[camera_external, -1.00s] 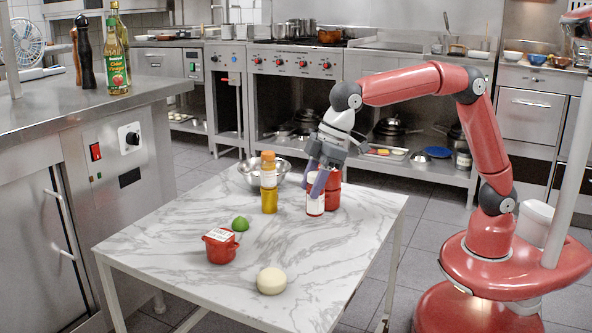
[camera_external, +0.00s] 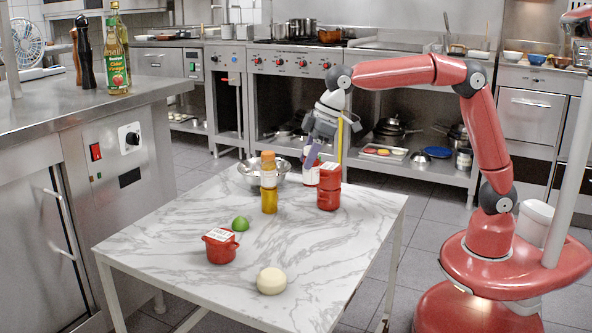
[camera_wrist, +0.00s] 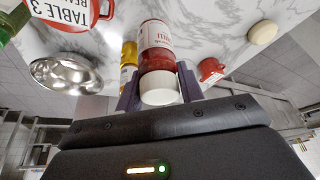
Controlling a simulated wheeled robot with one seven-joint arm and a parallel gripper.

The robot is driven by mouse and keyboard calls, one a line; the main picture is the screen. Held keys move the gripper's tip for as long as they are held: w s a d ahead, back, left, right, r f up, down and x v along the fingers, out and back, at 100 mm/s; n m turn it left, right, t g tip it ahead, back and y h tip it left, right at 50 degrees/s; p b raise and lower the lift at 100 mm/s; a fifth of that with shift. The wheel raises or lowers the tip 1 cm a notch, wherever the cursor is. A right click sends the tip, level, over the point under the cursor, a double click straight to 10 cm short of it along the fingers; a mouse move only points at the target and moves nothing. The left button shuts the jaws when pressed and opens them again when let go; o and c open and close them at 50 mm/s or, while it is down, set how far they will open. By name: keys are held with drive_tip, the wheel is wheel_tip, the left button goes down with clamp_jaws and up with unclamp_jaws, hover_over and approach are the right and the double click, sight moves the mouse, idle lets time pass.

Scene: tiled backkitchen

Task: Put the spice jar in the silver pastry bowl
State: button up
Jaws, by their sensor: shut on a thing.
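The spice jar (camera_external: 310,176) has red contents, a white label and a white cap. My gripper (camera_external: 313,158) is shut on it and holds it above the far side of the marble table. In the wrist view the jar (camera_wrist: 157,48) sits between my fingers (camera_wrist: 160,92), cap towards the camera. The silver pastry bowl (camera_external: 282,178) stands at the table's back left, left of the jar and partly behind an orange-capped bottle. The bowl (camera_wrist: 65,92) shows empty at the left of the wrist view.
The orange-capped yellow bottle (camera_external: 269,198) stands close in front of the bowl. A red container (camera_external: 329,198) stands right of the jar. A lime (camera_external: 240,224), a labelled red pot (camera_external: 220,250) and a pale round item (camera_external: 271,281) lie nearer. The table's front right (camera_external: 345,235) is clear.

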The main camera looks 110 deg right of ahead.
drive_tip(key=d+r+m+h, duration=0.1)
drive_tip(key=d+r+m, duration=0.15)
drive_tip(key=d, duration=0.95)
drive_tip(key=d+r+m, duration=0.1)
drive_tip(key=d+r, duration=0.2)
drive_tip(key=d, duration=1)
wheel_tip(320, 180, down, 8)
drive_tip(key=b, duration=0.1)
drive_tip(key=shift+s+a, duration=0.15)
drive_tip(key=shift+a, duration=0.1)
drive_tip(key=shift+n, duration=0.25)
drive_tip(key=shift+f+b, duration=0.35)
drive_tip(key=shift+f, duration=0.15)
drive_tip(key=o, duration=1)
drive_tip(key=shift+o, duration=0.2)
drive_tip(key=shift+r, duration=0.1)
